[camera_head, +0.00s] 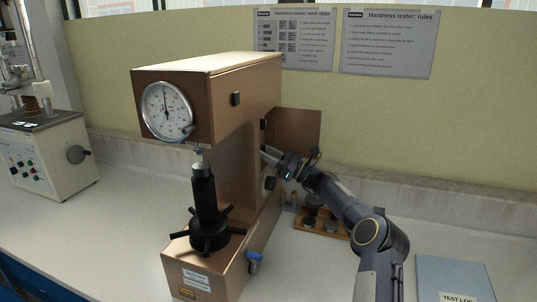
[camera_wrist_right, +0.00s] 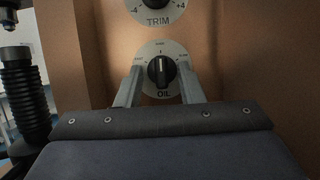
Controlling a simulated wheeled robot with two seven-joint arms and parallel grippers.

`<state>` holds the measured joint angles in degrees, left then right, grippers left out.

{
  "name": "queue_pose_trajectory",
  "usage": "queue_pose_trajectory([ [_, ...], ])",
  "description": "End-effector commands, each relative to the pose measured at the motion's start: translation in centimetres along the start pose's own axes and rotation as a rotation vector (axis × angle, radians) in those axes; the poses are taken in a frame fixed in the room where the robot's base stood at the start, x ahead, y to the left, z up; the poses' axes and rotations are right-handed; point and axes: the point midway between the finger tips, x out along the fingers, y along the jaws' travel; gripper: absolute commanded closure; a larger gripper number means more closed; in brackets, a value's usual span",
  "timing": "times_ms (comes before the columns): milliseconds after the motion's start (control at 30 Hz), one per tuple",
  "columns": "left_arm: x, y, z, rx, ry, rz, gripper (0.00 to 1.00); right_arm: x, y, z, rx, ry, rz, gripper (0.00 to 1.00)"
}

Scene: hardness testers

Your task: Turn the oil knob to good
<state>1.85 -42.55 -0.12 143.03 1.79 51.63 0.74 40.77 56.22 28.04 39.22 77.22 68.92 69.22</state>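The oil knob (camera_wrist_right: 161,72) is a black knob on a round white dial marked OIL, on the brown side of the hardness tester (camera_head: 225,75). Its pale pointer line points about straight up. The small labels around the dial are too small to read surely. My right gripper (camera_wrist_right: 160,86) is open, one finger on each side of the knob, with gaps to it. In the head view my right gripper (camera_head: 267,155) reaches the tester's right side, where the oil knob cannot be made out. My left gripper is in neither view.
A TRIM dial (camera_wrist_right: 157,8) sits just above the oil dial. An open brown door panel (camera_head: 297,135) stands behind my right gripper. A wooden tray (camera_head: 322,226) with dark pieces lies beside my right arm. A blue-grey test log (camera_head: 455,278) lies at the right.

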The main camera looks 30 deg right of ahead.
Motion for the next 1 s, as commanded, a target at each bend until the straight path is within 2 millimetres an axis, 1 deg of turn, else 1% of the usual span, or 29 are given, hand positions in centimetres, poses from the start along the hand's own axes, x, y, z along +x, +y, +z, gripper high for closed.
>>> queue_pose_trajectory([
  [367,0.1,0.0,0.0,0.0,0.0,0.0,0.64,-0.4,-0.1,0.0,-0.001,0.001,-0.003,0.66],
  [467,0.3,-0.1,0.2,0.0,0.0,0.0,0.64,-1.5,-0.2,-0.1,-0.001,0.002,-0.005,0.66],
  [700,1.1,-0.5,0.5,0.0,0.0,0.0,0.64,-5.7,-0.1,-0.2,-0.001,0.002,-0.004,0.66],
  [800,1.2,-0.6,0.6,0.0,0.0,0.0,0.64,-6.9,-0.1,-0.1,-0.001,0.001,-0.003,0.66],
  [900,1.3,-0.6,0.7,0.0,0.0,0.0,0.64,-7.6,0.0,-0.1,0.0,0.0,0.0,0.66],
  [1000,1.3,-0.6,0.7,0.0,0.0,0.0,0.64,-7.9,0.0,-0.1,0.0,0.0,0.0,0.66],
])
